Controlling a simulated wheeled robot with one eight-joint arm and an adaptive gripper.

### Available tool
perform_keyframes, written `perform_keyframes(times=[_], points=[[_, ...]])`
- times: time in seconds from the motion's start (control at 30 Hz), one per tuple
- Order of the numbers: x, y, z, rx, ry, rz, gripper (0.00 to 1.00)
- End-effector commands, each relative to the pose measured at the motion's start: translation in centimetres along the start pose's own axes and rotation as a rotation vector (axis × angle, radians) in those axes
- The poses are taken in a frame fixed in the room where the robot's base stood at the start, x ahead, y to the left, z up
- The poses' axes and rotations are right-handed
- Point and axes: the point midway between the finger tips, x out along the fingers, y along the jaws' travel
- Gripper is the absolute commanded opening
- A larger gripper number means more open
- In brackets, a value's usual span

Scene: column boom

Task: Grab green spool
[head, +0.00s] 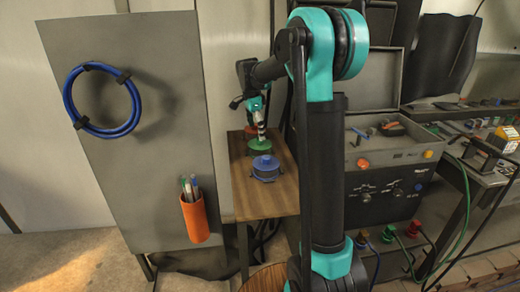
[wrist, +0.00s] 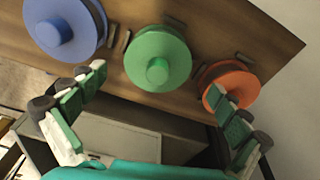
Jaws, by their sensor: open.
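The green spool (wrist: 158,58) lies flat on the wooden table, with its round hub facing up, in the middle of the wrist view. In the head view the green spool (head: 260,145) shows partly below my gripper (head: 256,118). In the wrist view my gripper (wrist: 160,92) is open, its two fingers wide apart. The fingertips appear to the lower left and lower right of the green spool, with nothing between the pads. I cannot tell the height of the fingers above the table.
A blue spool (wrist: 62,28) lies left of the green one and an orange-red spool (wrist: 231,84) lies right of it. The right fingertip overlaps the orange-red spool in the wrist view. The wooden table (head: 247,195) has bare room at its near end. A grey panel (head: 150,170) stands to the left.

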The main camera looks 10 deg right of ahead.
Motion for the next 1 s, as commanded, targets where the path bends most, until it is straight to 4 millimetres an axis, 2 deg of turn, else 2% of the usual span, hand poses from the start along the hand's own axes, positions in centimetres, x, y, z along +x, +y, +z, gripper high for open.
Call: perform_keyframes(times=[0.27,0.6,0.87,0.9,1.0], points=[[2.0,0.0,-0.1,0.000,0.000,0.000,1.00],[6.3,0.1,-0.6,0.000,0.000,0.000,1.00],[6.6,0.2,-0.6,-0.001,0.000,0.000,1.00],[6.6,0.2,-0.6,-0.001,0.000,0.000,0.99],[6.6,0.2,-0.6,-0.001,0.000,0.000,0.86]])
